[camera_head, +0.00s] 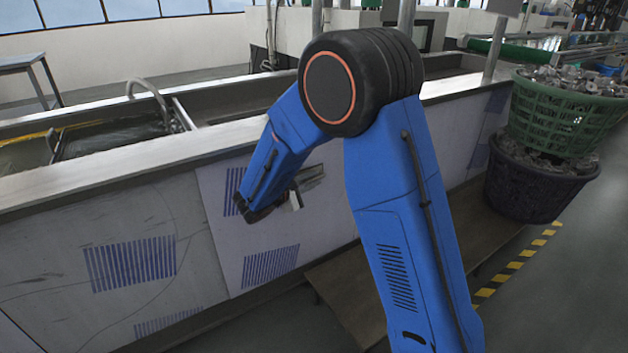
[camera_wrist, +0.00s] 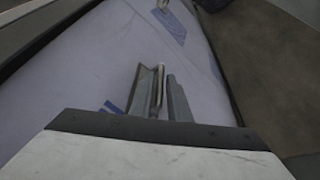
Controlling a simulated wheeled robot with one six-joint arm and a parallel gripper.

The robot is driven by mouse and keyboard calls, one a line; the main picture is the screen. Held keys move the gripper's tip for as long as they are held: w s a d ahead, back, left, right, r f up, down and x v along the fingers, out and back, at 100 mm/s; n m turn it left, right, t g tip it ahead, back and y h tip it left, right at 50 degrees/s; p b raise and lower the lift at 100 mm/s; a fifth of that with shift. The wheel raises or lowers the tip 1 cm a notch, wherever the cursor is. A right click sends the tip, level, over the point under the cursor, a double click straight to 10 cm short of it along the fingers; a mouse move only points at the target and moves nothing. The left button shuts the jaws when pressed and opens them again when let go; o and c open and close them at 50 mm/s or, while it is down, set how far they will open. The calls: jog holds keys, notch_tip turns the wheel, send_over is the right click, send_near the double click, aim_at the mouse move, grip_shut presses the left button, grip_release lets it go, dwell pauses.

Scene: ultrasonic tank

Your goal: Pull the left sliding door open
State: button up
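The tank's front has pale panels with blue vent marks. A left panel (camera_head: 60,260) and a panel to its right (camera_head: 225,235) meet at a slanted seam; which is the left sliding door is unclear. My gripper (camera_head: 308,180) is in front of the right-hand panel, partly hidden by my arm. In the wrist view, my gripper's two metal fingers (camera_wrist: 166,92) are close together over a pale panel (camera_wrist: 90,65). A thin light strip shows between them; I cannot tell whether it is a handle or part of a finger.
A metal rim (camera_head: 120,168) runs along the tank top. A low brown platform (camera_head: 350,290) lies along its foot. At right, a green basket (camera_head: 565,115) of metal parts sits on a dark tub (camera_head: 535,185). Floor beside the yellow-black stripe (camera_head: 515,265) is clear.

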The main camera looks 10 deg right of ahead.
jog(key=shift+w+d+f, duration=0.15)
jog(key=shift+w+d, duration=0.2)
jog(key=shift+d, duration=0.1)
grip_shut()
dwell(1.2)
